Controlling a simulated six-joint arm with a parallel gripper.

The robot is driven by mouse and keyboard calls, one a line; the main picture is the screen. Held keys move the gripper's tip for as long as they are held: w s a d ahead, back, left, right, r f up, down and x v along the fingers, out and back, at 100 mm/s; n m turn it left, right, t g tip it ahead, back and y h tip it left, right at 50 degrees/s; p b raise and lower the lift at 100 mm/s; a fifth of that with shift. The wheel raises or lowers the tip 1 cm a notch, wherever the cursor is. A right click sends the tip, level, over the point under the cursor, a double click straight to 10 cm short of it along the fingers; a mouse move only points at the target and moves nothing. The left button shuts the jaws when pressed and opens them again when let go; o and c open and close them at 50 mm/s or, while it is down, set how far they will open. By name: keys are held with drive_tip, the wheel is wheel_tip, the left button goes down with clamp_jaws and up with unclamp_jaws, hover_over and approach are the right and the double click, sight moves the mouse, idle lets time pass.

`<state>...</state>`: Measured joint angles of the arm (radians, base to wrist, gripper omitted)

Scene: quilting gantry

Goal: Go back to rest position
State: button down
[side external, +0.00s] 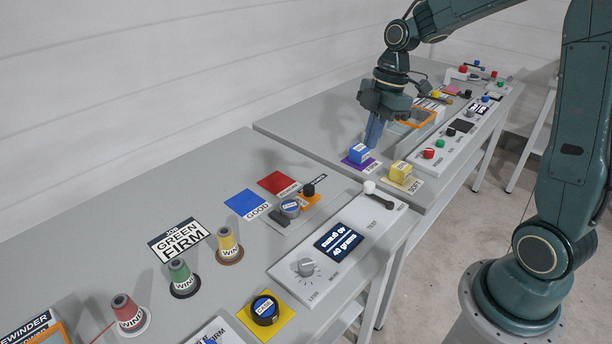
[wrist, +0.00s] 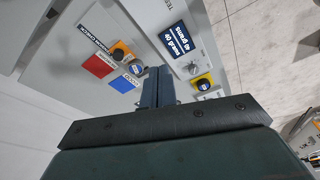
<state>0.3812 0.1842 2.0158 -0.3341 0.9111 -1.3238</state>
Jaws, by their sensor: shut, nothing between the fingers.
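My gripper (side external: 374,134) hangs from the raised arm in the side view, fingers together and pointing down, with nothing held. Its tips are close behind a blue block (side external: 359,152) on a purple pad; I cannot tell whether they touch it. A yellow block (side external: 400,171) sits on a yellow pad to the right and nearer. In the wrist view, my shut fingers (wrist: 157,86) stick out beyond a dark palm plate, with the near table's panel past them.
The near table carries a panel with a "40 grams" display (side external: 338,240), a knob (side external: 306,267), red, green and yellow spools (side external: 228,245) and a blue card (side external: 247,203). An orange-edged tray (side external: 418,120) and a button panel (side external: 455,134) lie beyond the blocks.

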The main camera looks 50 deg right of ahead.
drive_tip(key=s+a+r+m+t+h, duration=0.1)
drive_tip(key=s+a+r+m+t, duration=0.1)
drive_tip(key=s+a+r+m, duration=0.2)
drive_tip(key=s+a+r+m+t+h, duration=0.1)
drive_tip(key=s+a+r+m, duration=0.3)
drive_tip(key=s+m, duration=0.5)
drive_tip(key=s+t, duration=0.1)
drive_tip(key=s, duration=0.4)
drive_tip(key=shift+r+m+t, duration=0.2)
drive_tip(key=shift+m+t, duration=0.1)
drive_tip(key=shift+m, duration=0.1)
drive_tip(key=shift+w, duration=0.1)
